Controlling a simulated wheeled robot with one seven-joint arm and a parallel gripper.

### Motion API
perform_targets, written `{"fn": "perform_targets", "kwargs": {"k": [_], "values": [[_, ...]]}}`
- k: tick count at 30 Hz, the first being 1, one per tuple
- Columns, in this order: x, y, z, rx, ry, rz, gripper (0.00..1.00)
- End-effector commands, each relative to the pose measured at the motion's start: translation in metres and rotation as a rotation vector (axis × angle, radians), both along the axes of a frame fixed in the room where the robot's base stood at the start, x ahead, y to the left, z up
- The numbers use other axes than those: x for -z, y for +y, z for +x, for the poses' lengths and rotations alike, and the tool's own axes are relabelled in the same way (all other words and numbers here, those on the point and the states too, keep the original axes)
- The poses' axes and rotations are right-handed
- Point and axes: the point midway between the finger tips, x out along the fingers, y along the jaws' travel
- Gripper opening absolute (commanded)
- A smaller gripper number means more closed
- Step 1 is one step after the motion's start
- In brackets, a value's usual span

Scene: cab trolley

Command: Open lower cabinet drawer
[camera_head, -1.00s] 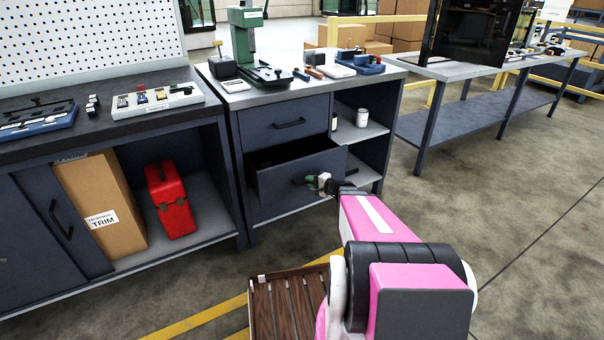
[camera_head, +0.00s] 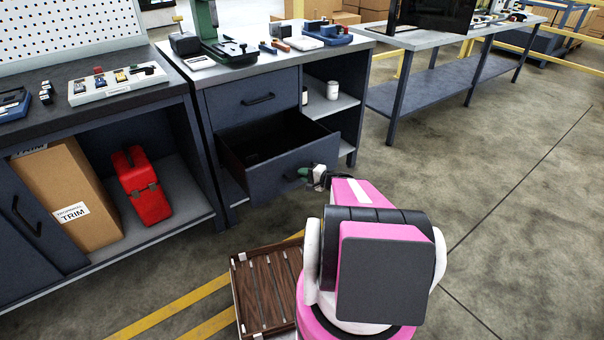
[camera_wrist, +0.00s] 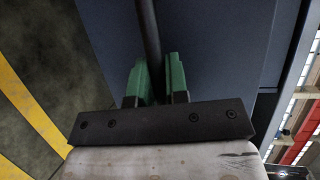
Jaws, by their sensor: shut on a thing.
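The lower cabinet drawer (camera_head: 270,172) is pulled well out of the dark blue cabinet, and its dark interior shows from above. The drawer above it (camera_head: 250,98) is closed. My gripper (camera_head: 306,172) is at the front of the lower drawer. In the wrist view my green fingers (camera_wrist: 155,80) are shut on either side of the dark bar handle (camera_wrist: 149,35), with the drawer front (camera_wrist: 215,45) just behind. In the head view my gripper hides part of the handle.
A red toolbox (camera_head: 143,187) and a cardboard box (camera_head: 68,200) stand in the open bay at left. A slatted wooden tray (camera_head: 262,290) is low in front, beside my arm. The floor at right is clear. A long table (camera_head: 440,85) stands behind.

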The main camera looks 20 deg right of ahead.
Motion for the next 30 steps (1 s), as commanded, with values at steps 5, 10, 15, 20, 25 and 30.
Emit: {"fn": "perform_targets", "kwargs": {"k": [5,10,15,20,25,30], "values": [[0.0,0.0,0.001,0.0,0.0,0.0,0.0],[0.0,0.0,0.001,0.001,0.0,0.0,0.39],[0.0,0.0,0.001,0.0,0.0,0.0,0.39],[-0.001,-0.002,-0.002,0.001,0.0,0.0,0.39],[-0.004,-0.013,-0.015,0.003,0.0,-0.001,0.39],[-0.009,-0.03,-0.034,0.004,0.0,-0.001,0.39]]}}
